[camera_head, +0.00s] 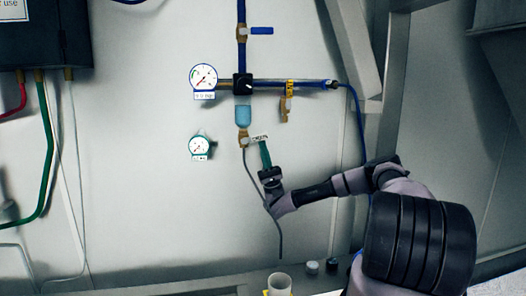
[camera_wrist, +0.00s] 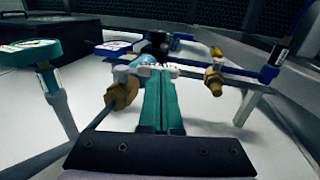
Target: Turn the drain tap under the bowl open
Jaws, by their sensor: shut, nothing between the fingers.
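The bowl (camera_head: 243,116) is light blue and hangs under the black regulator (camera_head: 242,85) on the wall. The brass drain tap (camera_head: 243,137) sits directly under it, with a small white tag (camera_head: 260,138) to its right. A thin grey tube hangs down from the tap. My gripper (camera_head: 264,148) is just below and right of the tap, its green fingers pointing up. In the wrist view the green fingers (camera_wrist: 160,78) are shut together and empty, their tips close to the white tag. The brass tap (camera_wrist: 122,94) is left of them. Whether the tips touch anything I cannot tell.
A gauge (camera_head: 199,147) with a green rim is left of the tap, and a second gauge (camera_head: 204,77) is above it. A brass valve with a yellow tag (camera_head: 288,90) hangs at the right. A white cup (camera_head: 279,284) stands below.

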